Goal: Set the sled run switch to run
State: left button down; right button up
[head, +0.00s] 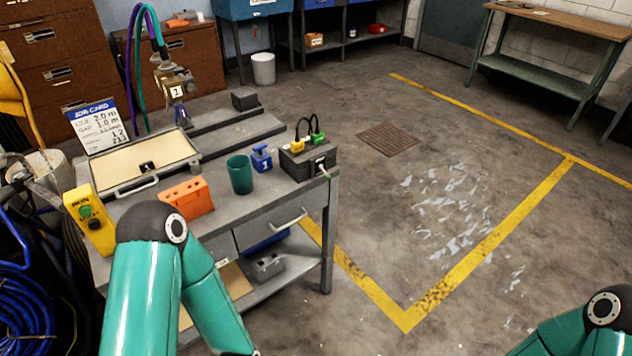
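A yellow control box (91,222) stands at the left front corner of the grey workbench (268,208). It has dark lettering that I cannot read for sure, a green round control and a darker one below it. It may be the sled run switch; its setting is too small to tell. My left arm comes in at the lower left, its elbow in front of the bench near the box, and its gripper is out of view. My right arm shows only at the lower right corner; its gripper is also out of view.
The bench holds an open case (140,170), an orange block (186,198), a green cup (240,174), a blue item (261,157) and a dark box (308,160) with cables. A job card (96,125) stands behind.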

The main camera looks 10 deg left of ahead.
aim_at(321, 167)
jog(key=u, duration=0.05)
jog(key=i, duration=0.9)
jog(key=z, duration=0.1)
